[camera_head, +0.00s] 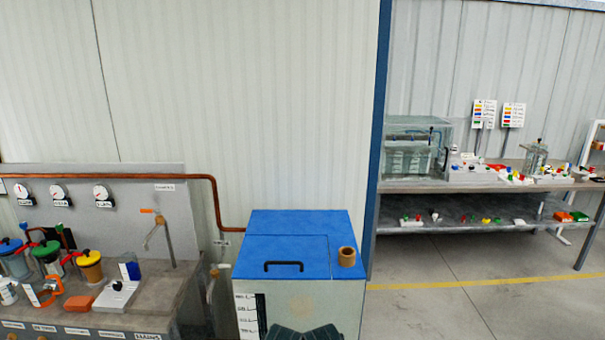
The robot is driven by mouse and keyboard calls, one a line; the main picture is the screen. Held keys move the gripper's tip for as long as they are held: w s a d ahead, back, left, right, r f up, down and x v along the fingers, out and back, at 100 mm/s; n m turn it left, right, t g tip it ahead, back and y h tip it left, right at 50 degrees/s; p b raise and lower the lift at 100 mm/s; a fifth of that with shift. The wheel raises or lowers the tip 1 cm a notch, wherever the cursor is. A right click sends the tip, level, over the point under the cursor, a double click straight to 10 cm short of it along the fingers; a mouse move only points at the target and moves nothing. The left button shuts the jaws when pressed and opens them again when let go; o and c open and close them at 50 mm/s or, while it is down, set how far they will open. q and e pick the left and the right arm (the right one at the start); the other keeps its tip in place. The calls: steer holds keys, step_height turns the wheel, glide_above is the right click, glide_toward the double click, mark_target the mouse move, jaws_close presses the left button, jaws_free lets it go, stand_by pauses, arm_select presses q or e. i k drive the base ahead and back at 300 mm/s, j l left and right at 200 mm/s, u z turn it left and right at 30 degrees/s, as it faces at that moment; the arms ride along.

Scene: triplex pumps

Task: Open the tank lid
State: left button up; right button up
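The tank (300,300) is a pale box standing against the wall at the bottom centre. Its top is blue, and the blue lid (285,250) is a panel outlined in that top. The lid lies flat and shut. A black bar handle (284,265) is fixed near the lid's front edge, with nothing holding it.
A brown ring-shaped piece (347,256) sits on the tank top, right of the lid. A copper pipe (218,205) runs along the wall to the tank. A bench (180,290) with gauges and colored jars stands left. A shelved table (450,187) stands right, beyond clear floor.

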mark_target(259, 258)
steer(key=i+l, duration=0.1)
steer(key=l, duration=0.35)
steer(key=i+l, duration=0.15)
steer(key=l, duration=0.3)
steer(key=i+l+u, duration=0.1)
steer(key=l, duration=0.35)
steer(key=i+l, duration=0.15)
steer(key=l, duration=0.35)
steer(key=i+l, duration=0.1)
steer(key=l, duration=0.35)
steer(key=u, duration=0.05)
